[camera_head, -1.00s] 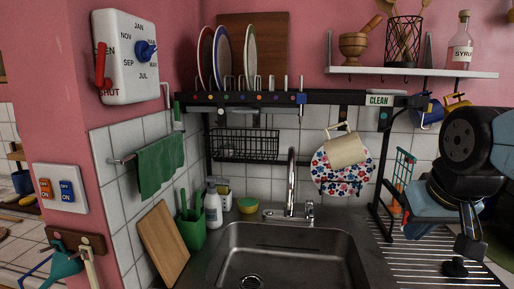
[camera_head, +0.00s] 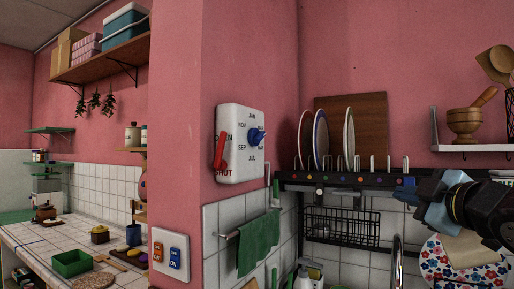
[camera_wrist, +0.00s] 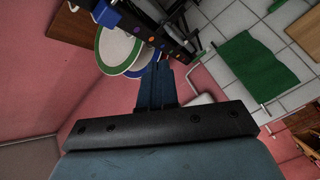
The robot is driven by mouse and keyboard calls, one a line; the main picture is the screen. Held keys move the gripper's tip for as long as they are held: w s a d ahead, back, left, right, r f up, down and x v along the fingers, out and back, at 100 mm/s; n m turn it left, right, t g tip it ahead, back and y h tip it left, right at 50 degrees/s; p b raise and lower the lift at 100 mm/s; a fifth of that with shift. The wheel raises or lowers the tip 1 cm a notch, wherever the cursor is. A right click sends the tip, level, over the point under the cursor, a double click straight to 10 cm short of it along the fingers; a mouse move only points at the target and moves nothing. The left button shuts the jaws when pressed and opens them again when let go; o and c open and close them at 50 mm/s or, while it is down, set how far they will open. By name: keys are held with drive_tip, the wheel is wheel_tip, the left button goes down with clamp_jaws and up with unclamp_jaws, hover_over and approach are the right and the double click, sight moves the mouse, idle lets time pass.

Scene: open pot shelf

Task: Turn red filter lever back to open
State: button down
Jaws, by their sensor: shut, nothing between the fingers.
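The red lever (camera_head: 221,152) is on the left side of a white wall box (camera_head: 240,125), in the middle of the head view. It runs nearly upright, its lower end close to the word SHUT, and it partly covers the word OPEN. My gripper (camera_head: 430,212) is at the right of the head view, in front of the dish rack and well apart from the lever. Its shut fingers also show in the wrist view (camera_wrist: 154,82), empty. The lever cannot be seen in the wrist view.
A blue dial (camera_head: 256,136) sits on the box beside the lever. A black rack (camera_head: 345,183) with upright plates (camera_head: 349,137) is between box and gripper. A green towel (camera_head: 258,243) hangs below the box. A switch plate (camera_head: 171,255) is lower left.

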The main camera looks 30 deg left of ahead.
drive_tip(key=s+a+r+n+g+y, duration=0.4)
drive_tip(key=s+a+n+g+y, duration=0.3)
drive_tip(key=a+n, duration=0.35)
drive_tip(key=n+g+y, duration=0.3)
drive_tip(key=n+g, duration=0.3)
drive_tip(key=n, duration=0.1)
approach(225, 143)
drive_tip(key=shift+m, duration=0.35)
drive_tip(key=x, duration=0.7)
drive_tip(key=shift+f, duration=0.1)
drive_tip(key=shift+y, duration=0.3)
